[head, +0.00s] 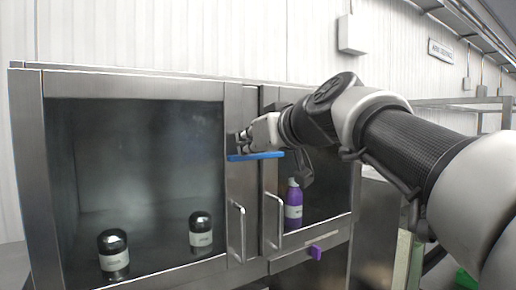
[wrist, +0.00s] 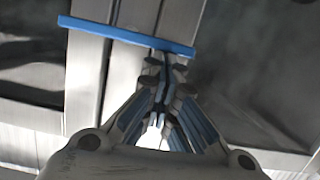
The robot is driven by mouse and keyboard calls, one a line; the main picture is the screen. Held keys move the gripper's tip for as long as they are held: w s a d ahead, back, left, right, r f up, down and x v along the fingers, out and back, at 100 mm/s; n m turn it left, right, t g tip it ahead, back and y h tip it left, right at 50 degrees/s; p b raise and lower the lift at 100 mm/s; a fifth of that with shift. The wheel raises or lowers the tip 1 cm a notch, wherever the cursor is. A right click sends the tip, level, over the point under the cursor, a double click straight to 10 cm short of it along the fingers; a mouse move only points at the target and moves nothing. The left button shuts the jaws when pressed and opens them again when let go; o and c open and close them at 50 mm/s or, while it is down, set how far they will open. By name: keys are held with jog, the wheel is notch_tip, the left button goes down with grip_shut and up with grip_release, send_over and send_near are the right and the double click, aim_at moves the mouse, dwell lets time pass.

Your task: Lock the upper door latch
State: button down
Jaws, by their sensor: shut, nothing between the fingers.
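The upper door latch is a blue bar (head: 255,156) lying about level across the seam between the two cabinet doors. In the wrist view the blue bar (wrist: 115,33) crosses the metal door frames, slanting down to the right. My gripper (head: 240,139) is just above the bar in the head view. In the wrist view my gripper (wrist: 163,66) has its fingers together, with nothing between them. The fingertips are close beside the bar's right part. I cannot tell whether they touch it. The latch's mount is hidden.
The left glass door (head: 236,180) and right door (head: 270,190) look closed, with upright handles (head: 237,232) and (head: 273,225). A purple lower latch (head: 316,252) sits below. Two dark jars (head: 113,255) and (head: 201,232) and a purple bottle (head: 293,206) stand inside.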

jog(key=shift+f, duration=0.45)
notch_tip(320, 180, up, 5)
jog(key=p, duration=0.4)
jog(key=shift+r, duration=0.2)
jog(key=f+b+v, duration=0.1)
jog(key=b+v, duration=0.2)
jog(key=v, duration=0.7)
jog(key=s+d+f+m+g+h+b, duration=0.2)
jog(key=s+f, duration=0.6)
jog(key=f, duration=1.2)
jog(key=s+d+f+m+g+h+b, duration=0.2)
jog(key=s+d+f+b, duration=0.4)
jog(key=f, duration=1.4)
jog(key=s+d+f+m+g+h+b, duration=0.3)
jog(key=s+f+b, duration=0.5)
jog(key=f, duration=1.3)
jog(key=shift+s+d+g+h+b, duration=0.3)
jog(key=shift+s+d+g+h, duration=0.25)
jog(key=shift+s+d, duration=0.5)
jog(key=shift+s+a, duration=0.15)
